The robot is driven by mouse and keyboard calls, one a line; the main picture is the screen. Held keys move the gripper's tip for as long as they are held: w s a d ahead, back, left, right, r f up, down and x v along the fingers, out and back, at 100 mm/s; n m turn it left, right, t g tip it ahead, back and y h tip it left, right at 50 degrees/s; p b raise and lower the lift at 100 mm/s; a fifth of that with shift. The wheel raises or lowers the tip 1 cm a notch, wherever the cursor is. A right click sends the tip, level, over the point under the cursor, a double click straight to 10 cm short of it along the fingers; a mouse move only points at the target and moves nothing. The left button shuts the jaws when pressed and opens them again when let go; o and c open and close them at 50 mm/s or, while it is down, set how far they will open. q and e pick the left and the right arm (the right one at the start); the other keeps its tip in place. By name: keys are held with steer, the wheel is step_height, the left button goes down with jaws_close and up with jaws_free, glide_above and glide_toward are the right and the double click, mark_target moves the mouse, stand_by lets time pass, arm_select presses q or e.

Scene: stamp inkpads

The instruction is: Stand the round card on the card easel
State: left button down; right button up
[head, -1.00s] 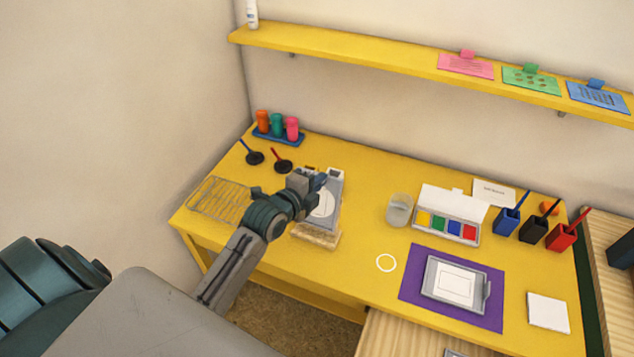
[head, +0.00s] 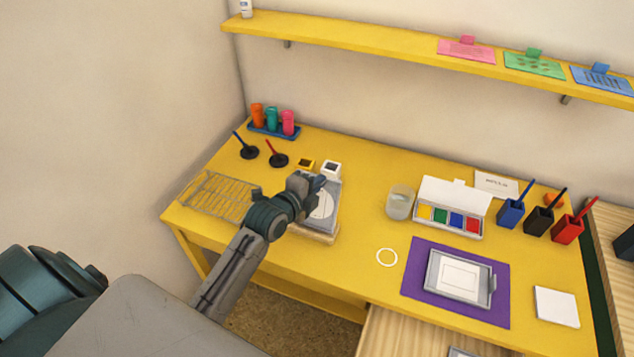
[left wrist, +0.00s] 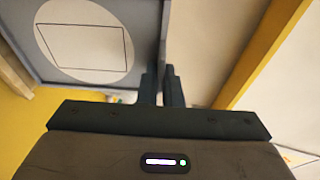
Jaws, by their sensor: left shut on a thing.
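The round card (head: 322,205) is a grey square frame with a white disc on its face. It shows at the left of the desk in the head view, and close up at the upper left in the left wrist view (left wrist: 85,40). My left gripper (head: 318,183) is shut on the upright tab at the card's side. The fingers show in the left wrist view (left wrist: 161,85). The card easel (head: 317,237) is mostly hidden under the card; only its pale wooden front edge shows. I cannot tell whether the card touches it. My right gripper is not in view.
A wire rack (head: 218,195) lies left of my gripper. A small white box (head: 331,168) and a yellow box (head: 305,165) stand just behind the card. A glass (head: 400,203) and a white ring (head: 387,257) are to its right. A purple mat (head: 416,280) bears another grey frame.

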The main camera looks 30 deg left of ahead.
arm_select(q)
steer(key=shift+f, duration=0.2)
stand_by(0.4)
steer(key=shift+f, duration=0.1)
steer(key=c, duration=1.5)
jaws_free()
steer(key=shift+s+b, duration=0.1)
steer(key=shift+b, duration=0.2)
steer(key=shift+b+v, duration=1.15)
steer(key=shift+v, duration=4.2)
